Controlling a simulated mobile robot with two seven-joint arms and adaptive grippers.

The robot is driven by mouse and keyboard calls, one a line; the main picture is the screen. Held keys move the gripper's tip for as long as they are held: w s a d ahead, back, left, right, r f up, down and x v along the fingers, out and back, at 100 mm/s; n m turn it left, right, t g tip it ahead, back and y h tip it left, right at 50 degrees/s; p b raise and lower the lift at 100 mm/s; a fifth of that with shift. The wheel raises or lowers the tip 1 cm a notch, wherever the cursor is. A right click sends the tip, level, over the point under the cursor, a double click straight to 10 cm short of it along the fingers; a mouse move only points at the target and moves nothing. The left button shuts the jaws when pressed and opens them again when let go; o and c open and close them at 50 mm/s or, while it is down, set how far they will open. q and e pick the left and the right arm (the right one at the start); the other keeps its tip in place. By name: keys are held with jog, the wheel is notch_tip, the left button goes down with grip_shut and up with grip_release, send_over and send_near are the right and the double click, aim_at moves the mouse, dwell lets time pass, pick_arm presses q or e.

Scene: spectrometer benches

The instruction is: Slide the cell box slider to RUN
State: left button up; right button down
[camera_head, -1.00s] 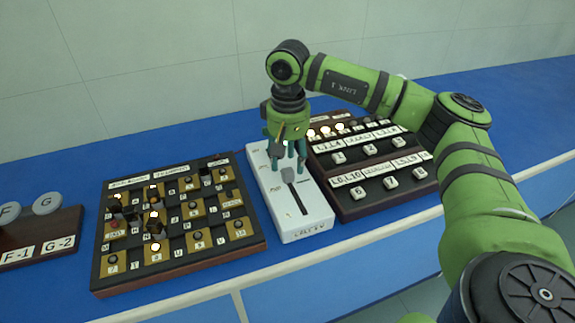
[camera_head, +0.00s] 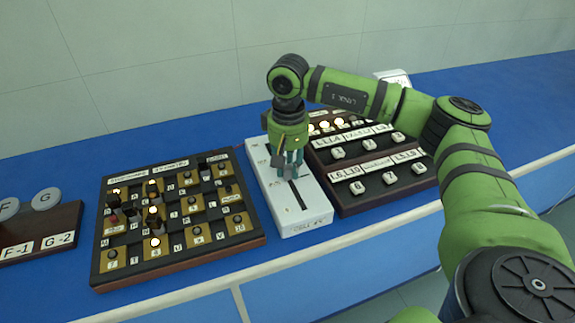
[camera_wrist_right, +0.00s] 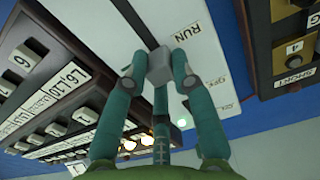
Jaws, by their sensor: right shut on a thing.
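The cell box (camera_head: 303,224) is a white box standing between two dark panels, with a dark slot (camera_head: 299,196) along its top. My right gripper (camera_head: 290,172) is down at the box top, over the slot. In the right wrist view its teal fingertips are shut on the grey slider knob (camera_wrist_right: 158,66), one on each side. The slot shows beyond the knob, and the RUN label (camera_wrist_right: 183,33) lies to the right and a little above the knob. Another small label (camera_wrist_right: 189,81) sits lower right, partly behind a finger. My left gripper is not in view.
A dark board (camera_head: 180,272) with ochre squares and several small knobs and lit lamps stands close left of the box. A dark panel (camera_head: 372,207) with white keys stands close right. Round F and G buttons (camera_head: 46,199) are at far left.

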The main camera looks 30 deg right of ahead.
aim_at(289, 169)
jog(key=shift+s+a, duration=0.15)
jog(key=shift+s, duration=0.4)
jog(key=c, duration=1.3)
grip_release()
jog(key=shift+c, duration=0.2)
jog(key=o, duration=0.3)
jog(key=shift+w, duration=0.3)
jog(key=shift+r, duration=0.15)
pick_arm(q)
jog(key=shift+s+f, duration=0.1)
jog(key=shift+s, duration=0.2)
pick_arm(e)
notch_tip(289, 169, up, 12)
jog(key=shift+f, duration=0.25)
